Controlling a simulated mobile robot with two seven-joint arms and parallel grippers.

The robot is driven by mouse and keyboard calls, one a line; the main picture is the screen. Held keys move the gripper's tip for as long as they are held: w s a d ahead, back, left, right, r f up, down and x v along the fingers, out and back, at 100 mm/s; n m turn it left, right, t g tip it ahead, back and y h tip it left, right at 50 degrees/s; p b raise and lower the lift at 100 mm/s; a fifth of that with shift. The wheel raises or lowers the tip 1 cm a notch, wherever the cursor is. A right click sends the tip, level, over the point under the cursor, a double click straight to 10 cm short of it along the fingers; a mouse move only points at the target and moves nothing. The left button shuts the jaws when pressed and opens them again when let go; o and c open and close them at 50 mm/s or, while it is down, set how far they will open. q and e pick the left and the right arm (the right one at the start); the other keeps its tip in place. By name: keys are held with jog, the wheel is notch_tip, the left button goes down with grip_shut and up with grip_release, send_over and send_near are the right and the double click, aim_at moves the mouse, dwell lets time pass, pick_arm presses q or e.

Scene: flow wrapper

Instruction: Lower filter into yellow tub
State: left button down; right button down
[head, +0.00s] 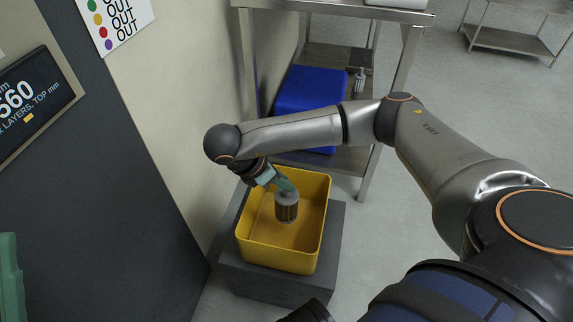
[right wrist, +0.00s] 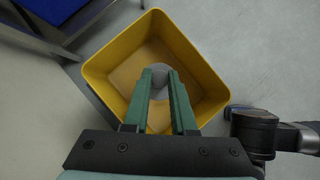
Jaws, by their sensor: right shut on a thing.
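The yellow tub (head: 318,236) is an open rectangular bin standing on a dark grey block. My right gripper (head: 288,187), with green fingers, is shut on the filter's top. In the right wrist view the fingers (right wrist: 161,95) point into the yellow tub (right wrist: 107,55), with the grey cap of the filter (right wrist: 166,78) between them. I cannot tell the filter's exact height above the tub floor.
The grey block (head: 278,283) carries the tub. A wall and dark panel (head: 110,170) stand to the left. Behind the tub is a steel shelf rack (head: 370,180) with a blue crate (head: 308,92). Open floor lies at the right.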

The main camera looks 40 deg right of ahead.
aim_at(284, 196)
jog(key=shift+f+b, duration=0.65)
jog(key=shift+f, duration=0.95)
jog(key=shift+f, duration=2.5)
dwell(0.5)
jog(key=c, duration=0.7)
grip_release()
jog(key=shift+o, duration=0.2)
jog(key=p+v, duration=0.5)
jog(key=v, duration=0.7)
jog(key=shift+r+p, duration=0.25)
jog(key=shift+p, duration=0.15)
